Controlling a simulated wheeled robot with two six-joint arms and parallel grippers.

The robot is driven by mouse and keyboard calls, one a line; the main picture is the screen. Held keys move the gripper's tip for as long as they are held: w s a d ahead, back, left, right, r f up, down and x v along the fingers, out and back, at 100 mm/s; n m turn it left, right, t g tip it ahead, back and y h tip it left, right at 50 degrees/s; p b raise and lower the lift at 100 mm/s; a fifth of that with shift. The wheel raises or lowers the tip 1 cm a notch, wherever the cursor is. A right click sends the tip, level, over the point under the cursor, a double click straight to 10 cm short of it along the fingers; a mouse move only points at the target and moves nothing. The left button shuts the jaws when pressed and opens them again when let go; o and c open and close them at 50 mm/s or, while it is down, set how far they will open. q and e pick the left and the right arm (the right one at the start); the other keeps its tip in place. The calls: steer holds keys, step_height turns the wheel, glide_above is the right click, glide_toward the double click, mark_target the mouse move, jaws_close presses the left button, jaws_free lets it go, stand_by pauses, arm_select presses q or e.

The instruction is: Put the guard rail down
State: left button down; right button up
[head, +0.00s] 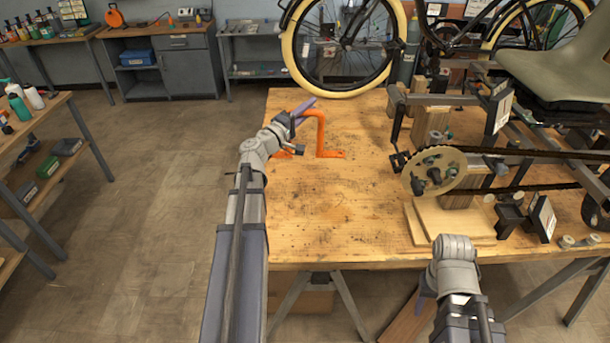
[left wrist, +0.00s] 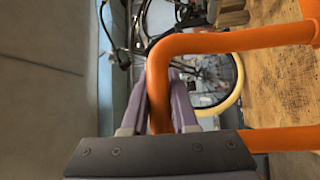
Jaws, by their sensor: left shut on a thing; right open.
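The guard rail (head: 321,130) is a bent orange tube with flat feet. It stands at the left part of the wooden workbench (head: 320,215) in the head view, its right foot at the bench surface. My left gripper (head: 304,108) is shut on its upper left bend; in the left wrist view the purple fingers (left wrist: 170,105) close around the orange tube (left wrist: 157,90). The rail's left foot is partly hidden by my left gripper and wrist. I cannot tell whether both feet touch the wood. My right gripper (head: 425,297) is mostly hidden below its wrist, by the bench's front edge, away from the rail.
The trike frame with a chainring (head: 433,171) and a grey seat (head: 562,65) fills the bench's right side. Wooden boards (head: 455,222) lie under the chainring. A cream-tyred wheel (head: 343,45) stands behind the bench. The bench's middle and front left are clear.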

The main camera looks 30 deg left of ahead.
arm_select(q)
step_height(320, 180, down, 15)
steer(key=b, duration=1.3)
steer(key=shift+w+f, duration=0.1)
steer(key=shift+f, duration=0.1)
step_height(320, 180, down, 6)
steer(key=b, duration=0.6)
steer(key=shift+f+b, duration=0.1)
steer(key=shift+b, duration=0.2)
step_height(320, 180, down, 4)
steer(key=b, duration=0.3)
steer(key=shift+r, duration=0.25)
steer(key=shift+f+b, duration=0.15)
steer(key=shift+b, duration=0.2)
steer(key=shift+f, duration=0.1)
steer(key=c, duration=0.7)
jaws_free()
